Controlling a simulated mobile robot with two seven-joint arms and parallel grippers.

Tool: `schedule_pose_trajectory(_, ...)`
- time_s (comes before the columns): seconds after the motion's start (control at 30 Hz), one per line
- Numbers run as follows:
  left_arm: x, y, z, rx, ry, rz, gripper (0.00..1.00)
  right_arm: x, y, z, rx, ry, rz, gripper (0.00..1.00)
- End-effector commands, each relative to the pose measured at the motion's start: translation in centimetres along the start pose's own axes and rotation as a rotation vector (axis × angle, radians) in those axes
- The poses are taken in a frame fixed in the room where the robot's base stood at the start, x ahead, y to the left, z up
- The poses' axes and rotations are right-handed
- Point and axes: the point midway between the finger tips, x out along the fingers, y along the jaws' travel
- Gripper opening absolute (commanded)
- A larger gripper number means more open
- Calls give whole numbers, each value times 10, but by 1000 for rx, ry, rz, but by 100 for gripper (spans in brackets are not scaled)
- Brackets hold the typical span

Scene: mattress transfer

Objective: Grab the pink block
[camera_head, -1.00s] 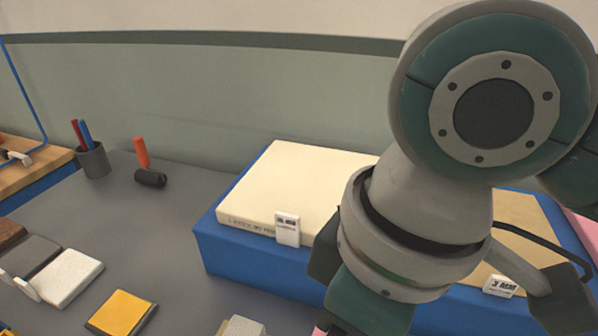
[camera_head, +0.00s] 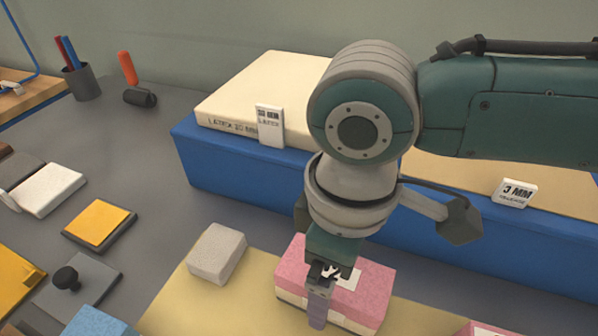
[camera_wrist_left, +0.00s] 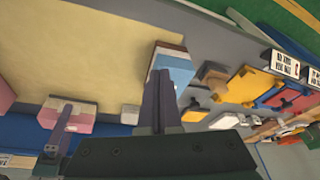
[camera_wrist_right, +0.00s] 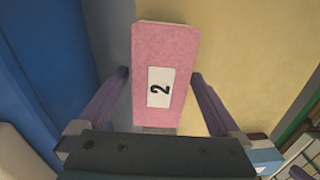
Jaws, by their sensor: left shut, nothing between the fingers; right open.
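The pink block (camera_head: 365,297) lies on a pale yellow sheet, with a lighter layer below and a white label on top; the label reads 2 in the right wrist view (camera_wrist_right: 165,60). My right gripper (camera_head: 325,290) is open and above the block. In the right wrist view its fingers (camera_wrist_right: 159,85) are on either side of the block, and one finger overlaps the block's near side in the head view. I cannot tell whether they touch it. My left gripper (camera_wrist_left: 163,85) is shut and empty beside a blue-topped block; it is out of the head view.
A grey-white block (camera_head: 216,253) lies left of the pink block. A second pink block (camera_head: 480,330) is at the bottom edge. Behind stands a blue platform (camera_head: 240,170) with a cream slab (camera_head: 270,85). Yellow, white and grey pads lie left; grey table between is free.

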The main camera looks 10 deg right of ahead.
Motion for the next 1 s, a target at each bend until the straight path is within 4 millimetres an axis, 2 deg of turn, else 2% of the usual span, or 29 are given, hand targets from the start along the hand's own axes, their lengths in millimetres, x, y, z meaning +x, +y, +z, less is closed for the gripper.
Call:
schedule_pose_trajectory(0.1,2,0,1,0,0,0,0,9,0,0,-1,0,0,100)
schedule_pose_trajectory(0.33,2,1,1,-1,0,2,0,9,0,0,-2,1,0,98)
schedule_pose_trajectory(1.0,2,3,0,-9,0,9,0,9,0,0,-1,0,0,22)
